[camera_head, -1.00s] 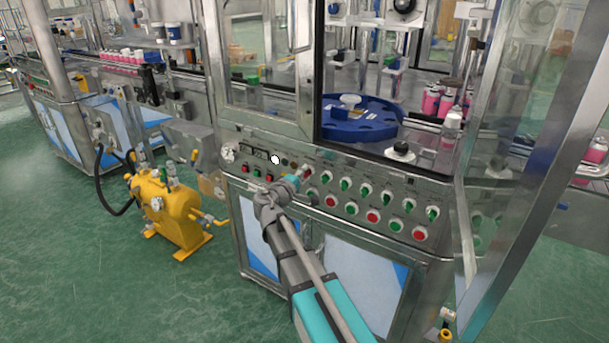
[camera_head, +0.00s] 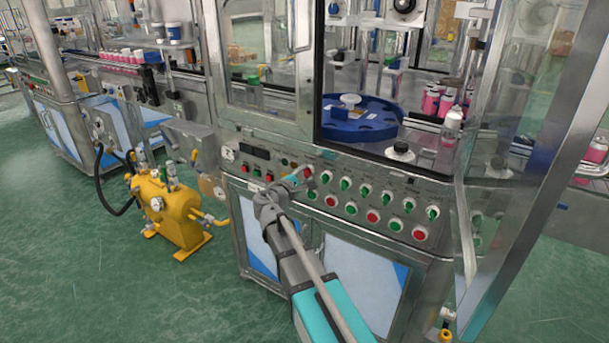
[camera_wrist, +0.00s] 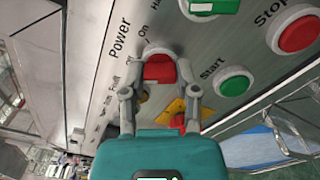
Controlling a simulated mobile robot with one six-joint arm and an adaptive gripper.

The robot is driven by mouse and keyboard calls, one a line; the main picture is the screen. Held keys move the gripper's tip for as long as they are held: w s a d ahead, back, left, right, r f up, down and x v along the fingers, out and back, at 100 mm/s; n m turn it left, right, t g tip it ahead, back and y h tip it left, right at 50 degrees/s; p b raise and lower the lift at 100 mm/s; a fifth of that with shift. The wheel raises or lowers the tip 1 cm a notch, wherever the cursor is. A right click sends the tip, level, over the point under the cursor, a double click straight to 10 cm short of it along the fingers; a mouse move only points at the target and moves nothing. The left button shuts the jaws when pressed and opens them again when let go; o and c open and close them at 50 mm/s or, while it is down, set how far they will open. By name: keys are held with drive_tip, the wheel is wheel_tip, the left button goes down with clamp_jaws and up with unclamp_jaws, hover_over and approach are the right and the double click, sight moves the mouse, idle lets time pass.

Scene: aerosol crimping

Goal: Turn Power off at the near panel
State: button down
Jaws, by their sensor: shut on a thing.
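The near panel (camera_head: 340,178) is a grey sloped strip of buttons and knobs along the machine's front. In the wrist view, the red Power knob (camera_wrist: 160,70) sits beside the printed "Power" and "On" lettering. My gripper (camera_wrist: 160,83) has its two fingers around this knob, one on each side, and is shut on it. In the head view, my gripper (camera_head: 302,179) reaches the left-middle of the panel. The knob is partly hidden there, and its exact setting is hard to tell.
A green Start button (camera_wrist: 234,82) and a red Stop button (camera_wrist: 298,34) lie to the right of the knob. A yellow warning label (camera_wrist: 172,112) is close below. A yellow pump unit (camera_head: 172,212) stands left on the green floor.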

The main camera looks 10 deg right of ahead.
drive_tip(key=shift+c, duration=1.8)
unclamp_jaws()
drive_tip(key=shift+s+a, duration=0.1)
drive_tip(key=v, duration=1.1)
drive_tip(key=shift+s+a, duration=0.25)
drive_tip(key=shift+s, duration=0.05)
